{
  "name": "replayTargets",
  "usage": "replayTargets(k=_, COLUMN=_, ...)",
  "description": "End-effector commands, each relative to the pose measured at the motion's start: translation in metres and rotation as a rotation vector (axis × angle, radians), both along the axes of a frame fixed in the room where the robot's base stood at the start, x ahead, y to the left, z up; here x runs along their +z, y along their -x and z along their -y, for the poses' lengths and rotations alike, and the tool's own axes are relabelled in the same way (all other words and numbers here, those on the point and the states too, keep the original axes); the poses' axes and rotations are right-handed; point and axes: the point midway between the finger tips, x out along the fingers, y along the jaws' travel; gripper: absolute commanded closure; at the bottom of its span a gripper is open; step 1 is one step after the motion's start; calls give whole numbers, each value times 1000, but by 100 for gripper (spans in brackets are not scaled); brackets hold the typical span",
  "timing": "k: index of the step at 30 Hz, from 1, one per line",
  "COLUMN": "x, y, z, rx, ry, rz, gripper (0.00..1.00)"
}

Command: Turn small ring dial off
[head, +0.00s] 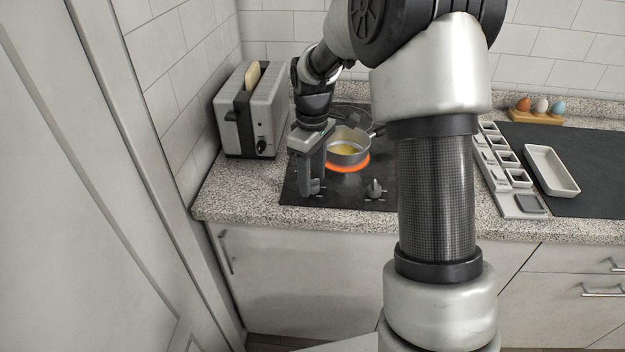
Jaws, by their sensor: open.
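The black cooktop (345,199) is set in the counter. A ring (349,169) glows orange under a small grey pot (350,158) with yellow contents. One dial (375,188) stands upright on the cooktop's front strip, right of my gripper. My gripper (311,190) points down over the front left of the cooktop, its fingertips low near the front strip. It looks open. Any dial at the fingertips is hidden or too small to make out, and I cannot tell whether the fingers touch one. I cannot tell which dial belongs to the small ring.
A grey toaster (236,125) with bread stands left of the cooktop, close to my gripper. A white sectioned tray (512,172), a white dish (551,170) and an egg holder (537,117) are on the right. My arm hides the cooktop's right part. The front counter edge is clear.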

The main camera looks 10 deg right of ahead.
Motion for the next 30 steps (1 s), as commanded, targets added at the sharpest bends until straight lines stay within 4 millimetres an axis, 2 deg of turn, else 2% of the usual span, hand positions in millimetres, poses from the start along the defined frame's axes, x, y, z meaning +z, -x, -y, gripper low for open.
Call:
replayTargets(k=3, x=-6, y=0, z=0, rx=0, ry=1, rz=-1, gripper=55)
replayTargets(k=11, x=-7, y=0, z=0, rx=0, ry=0, rz=0, gripper=55)
replayTargets(k=19, x=-7, y=0, z=0, rx=0, ry=0, rz=0, gripper=96)
replayTargets(k=30, x=-6, y=0, z=0, rx=62, ry=-1, rz=-1, gripper=96)
